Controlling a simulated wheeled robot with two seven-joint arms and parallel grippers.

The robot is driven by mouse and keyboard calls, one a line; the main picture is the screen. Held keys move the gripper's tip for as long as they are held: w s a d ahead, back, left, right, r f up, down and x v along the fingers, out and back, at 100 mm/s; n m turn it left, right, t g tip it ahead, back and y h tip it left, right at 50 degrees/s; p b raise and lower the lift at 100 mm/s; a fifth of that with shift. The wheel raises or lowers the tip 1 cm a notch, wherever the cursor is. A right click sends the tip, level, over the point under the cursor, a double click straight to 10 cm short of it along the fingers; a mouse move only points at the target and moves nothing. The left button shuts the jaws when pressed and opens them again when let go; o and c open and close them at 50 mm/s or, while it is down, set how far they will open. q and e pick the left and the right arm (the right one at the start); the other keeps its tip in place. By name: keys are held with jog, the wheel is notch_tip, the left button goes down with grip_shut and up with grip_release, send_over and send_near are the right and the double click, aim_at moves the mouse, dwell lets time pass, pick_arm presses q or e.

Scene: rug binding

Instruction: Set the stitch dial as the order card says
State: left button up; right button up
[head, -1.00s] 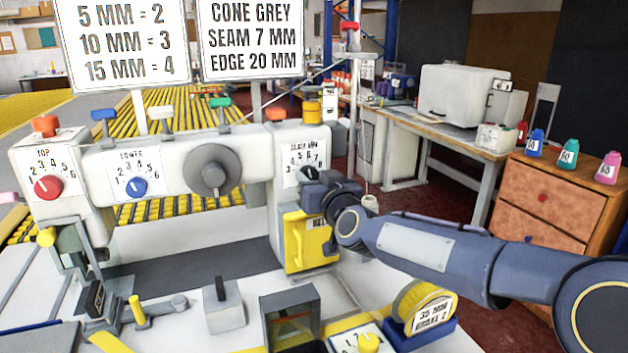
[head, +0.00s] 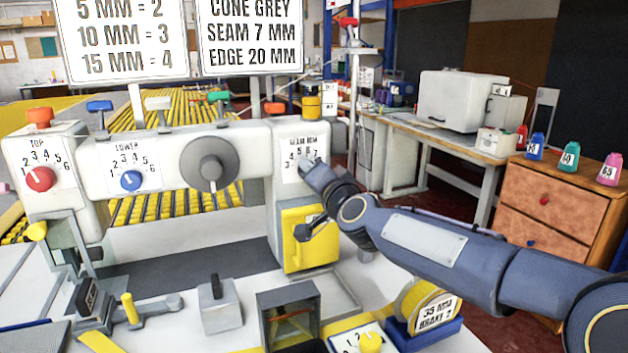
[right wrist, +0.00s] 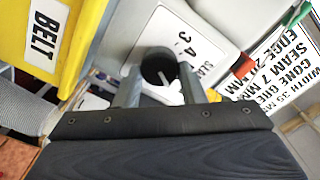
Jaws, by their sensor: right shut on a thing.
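The order card (head: 250,38) hangs above the machine and reads cone grey, seam 7 mm, edge 20 mm; it also shows in the right wrist view (right wrist: 275,75). The stitch dial's white plate (head: 290,145), marked seam mm, is on the machine's right column. My right gripper (head: 308,163) is at that plate. In the right wrist view, its fingers (right wrist: 163,92) are around the black dial knob (right wrist: 158,62), shut on it. A white pointer shows on the knob, but I cannot tell which number it marks. My left gripper is out of view.
A yellow belt cover (head: 300,255) lies just below the dial. Red top (head: 40,179) and blue lower (head: 131,180) dials and a grey handwheel (head: 209,165) are on the machine further left. A yellow tape roll (head: 420,298) stands below my right arm.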

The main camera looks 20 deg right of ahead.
jog(key=shift+f+m+b, duration=0.15)
jog(key=shift+m+b, duration=0.2)
jog(key=shift+m, duration=0.85)
jog(key=o, duration=1)
jog(key=shift+s, duration=0.15)
jog(key=s, duration=0.7)
jog(key=shift+s+a, duration=0.2)
jog(key=shift+s, duration=0.1)
